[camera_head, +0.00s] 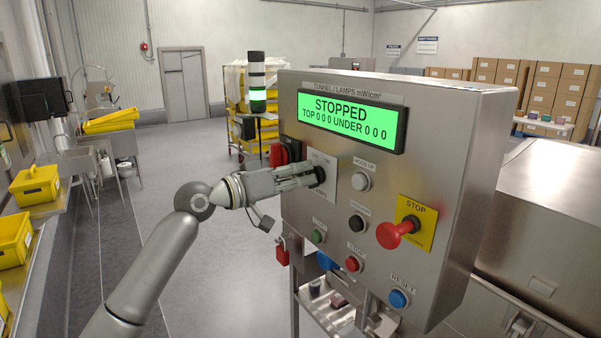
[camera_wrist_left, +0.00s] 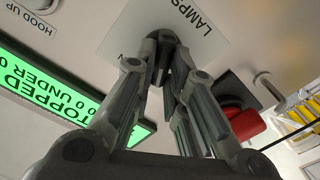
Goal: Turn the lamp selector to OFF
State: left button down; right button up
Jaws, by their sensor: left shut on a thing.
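The lamp selector is a small dark knob (camera_head: 319,175) on a white label plate (camera_head: 329,187) at the left of the steel control panel. My left gripper (camera_head: 314,177) comes in from the left and is shut on the knob. In the left wrist view the fingertips (camera_wrist_left: 165,58) close around the dark knob in front of the plate marked LAMPS (camera_wrist_left: 205,30). The fingers hide most of the knob and part of the plate, so I cannot tell which position it points to. My right gripper is not in view.
The panel's green display (camera_head: 350,122) reads STOPPED, TOP 0 0 0 UNDER 0 0 0. A red switch (camera_head: 284,153) sits at the panel's left edge, close to my gripper. A red STOP knob (camera_head: 393,235) sticks out at the right. Several buttons, including a blue one (camera_head: 398,299), lie below.

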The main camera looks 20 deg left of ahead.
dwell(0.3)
pick_arm(q)
jog(key=c, duration=1.5)
grip_release()
jog(key=shift+o, duration=0.2)
jog(key=shift+a, duration=0.1)
jog(key=v, duration=1.1)
jog(key=shift+s+a, duration=0.25)
jog(key=shift+s, duration=0.1)
